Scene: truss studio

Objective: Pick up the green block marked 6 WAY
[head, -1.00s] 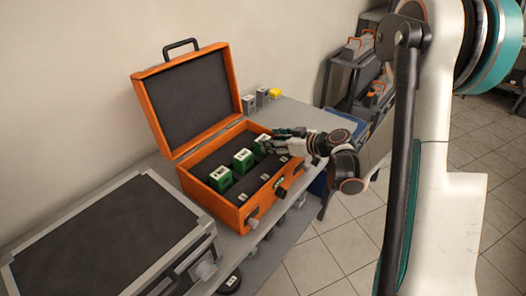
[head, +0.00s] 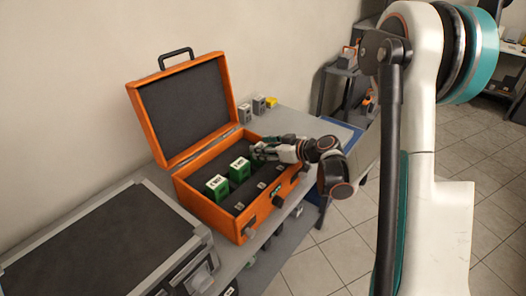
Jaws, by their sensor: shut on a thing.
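An open orange case (head: 240,228) with a dark foam lining stands on the grey bench. Two green blocks with pale labelled tops stand upright in its foam, a front one (head: 217,188) and a middle one (head: 239,170). Their print is too small to read. My gripper (head: 258,151) reaches in from the right over the far end of the case. It is shut on a third green block (head: 253,156), in line behind the other two. The fingers hide most of that block, so I cannot read its marking or tell whether it is clear of the foam.
The case's raised lid (head: 187,105) stands at the back against the wall. A closed dark case with metal edges (head: 90,240) lies at the front left. Tiled floor is open at right.

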